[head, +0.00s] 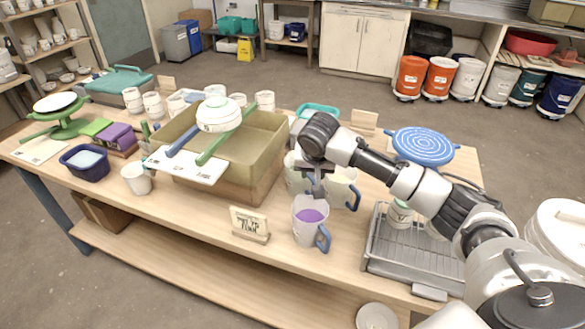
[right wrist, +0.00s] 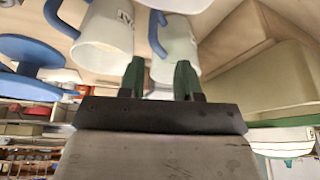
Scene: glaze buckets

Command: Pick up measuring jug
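Several white jugs with blue handles stand close together near the front middle of the table. The front measuring jug (head: 308,230) holds something purple and has its handle to the right. A second jug (head: 345,189) stands behind it to the right; a third pale vessel (head: 294,178) is partly hidden by my arm. My right gripper (head: 315,188) points down just above and behind the front jug. In the right wrist view its green fingertips (right wrist: 161,78) are apart, with two jugs (right wrist: 104,32) (right wrist: 178,48) beyond them. Whether they touch a jug cannot be told. My left gripper is not seen.
A large olive basin (head: 267,138) with a strainer (head: 218,114) across it stands left of the jugs. A small sign (head: 249,223) is at the front edge. A metal rack (head: 400,255) is at right, and a blue-patterned disc (head: 421,146) behind it.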

